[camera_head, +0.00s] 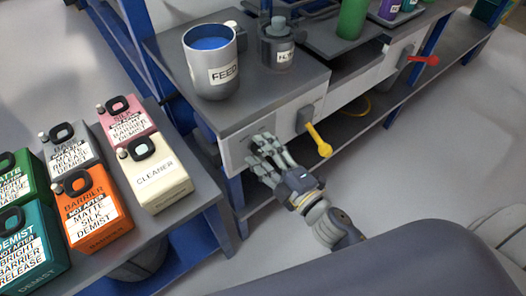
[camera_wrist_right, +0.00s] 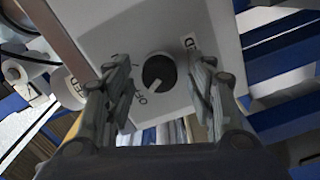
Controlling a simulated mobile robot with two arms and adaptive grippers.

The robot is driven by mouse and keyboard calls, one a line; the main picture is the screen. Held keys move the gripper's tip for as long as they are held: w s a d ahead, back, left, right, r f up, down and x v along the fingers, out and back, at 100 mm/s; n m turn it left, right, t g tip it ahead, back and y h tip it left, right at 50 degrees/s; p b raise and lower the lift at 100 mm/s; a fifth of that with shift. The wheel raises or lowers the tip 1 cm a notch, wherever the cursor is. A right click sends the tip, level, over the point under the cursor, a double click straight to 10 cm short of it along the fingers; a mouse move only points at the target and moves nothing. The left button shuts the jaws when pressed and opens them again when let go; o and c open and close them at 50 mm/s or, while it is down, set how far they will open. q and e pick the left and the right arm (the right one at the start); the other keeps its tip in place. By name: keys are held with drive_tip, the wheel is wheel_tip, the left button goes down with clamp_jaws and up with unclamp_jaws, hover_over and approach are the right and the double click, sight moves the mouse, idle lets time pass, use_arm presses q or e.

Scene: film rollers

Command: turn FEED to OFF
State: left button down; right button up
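A round black knob (camera_wrist_right: 158,72) with a white pointer is on a light panel (camera_wrist_right: 215,18) in the right wrist view. Its pointer is toward the lower left, at the OFF mark (camera_wrist_right: 142,97). In the head view my right gripper (camera_head: 263,154) is at the front of the grey cabinet (camera_head: 232,152) and mostly hides the knob. My left gripper is not in view.
The FEED pot (camera_head: 211,62) stands on the cabinet top above my gripper. A yellow lever (camera_head: 318,139) is close right, a red lever (camera_head: 423,60) further right. The table at left holds several containers, including a cream CLEANER one (camera_head: 156,176).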

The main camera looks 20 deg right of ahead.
drive_tip(key=v, duration=1.2)
idle(0.6)
drive_tip(key=s+d+f+m+g+h+p, duration=0.25)
drive_tip(key=f+m+p, duration=0.2)
drive_tip(key=f, duration=0.85)
drive_tip(key=s+d+f+m+g+h+p, duration=0.2)
drive_tip(key=f+m+g+p, duration=0.25)
drive_tip(key=f, duration=0.75)
use_arm(q)
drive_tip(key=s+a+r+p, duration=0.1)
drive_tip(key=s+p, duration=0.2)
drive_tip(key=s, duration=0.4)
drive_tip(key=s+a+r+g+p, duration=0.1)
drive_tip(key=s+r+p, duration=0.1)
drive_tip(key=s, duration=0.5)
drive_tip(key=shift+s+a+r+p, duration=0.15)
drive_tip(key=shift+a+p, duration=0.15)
drive_tip(key=shift+p, duration=0.1)
use_arm(e)
drive_tip(key=s+d+f+m+g+h, duration=0.1)
drive_tip(key=s+f+m+g, duration=0.2)
drive_tip(key=s+f, duration=0.4)
drive_tip(key=s+f+m+g, duration=0.3)
drive_tip(key=s+f+g, duration=0.3)
drive_tip(key=s, duration=0.8)
drive_tip(key=shift+s+d+f+m+h, duration=0.3)
drive_tip(key=shift+d+f+h, duration=0.05)
drive_tip(key=shift+d+f, duration=0.05)
